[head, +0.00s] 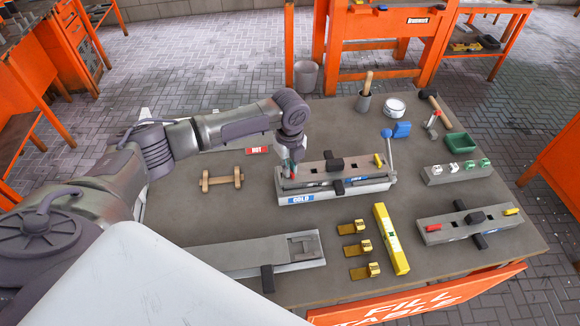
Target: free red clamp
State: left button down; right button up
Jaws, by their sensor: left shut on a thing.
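A grey mould (325,181) with a blue "COLD" label lies on the table, a dark block on its top. A yellow clamp piece (379,160) sits at its right end. At its left end my left gripper (291,167) reaches down from above. It is shut on the red clamp (285,166), of which only a small red bit shows beside the fingers. The rest of the red clamp is hidden by the gripper. The clamp is still at the mould's end. My right gripper is not in view.
A second mould (455,226) with red and yellow ends lies at right. A yellow level (391,239) and several yellow clamps lie in front.

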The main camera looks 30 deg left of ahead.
pick_arm(q)
jog(key=shift+n, duration=0.3)
jog(key=shift+n+p, duration=0.4)
jog(key=shift+p, duration=0.2)
jog(key=shift+n+p, duration=1.25)
jog(key=shift+n, duration=0.25)
jog(key=shift+n+p, duration=0.3)
jog(key=shift+n, duration=0.2)
jog(key=shift+f, duration=0.1)
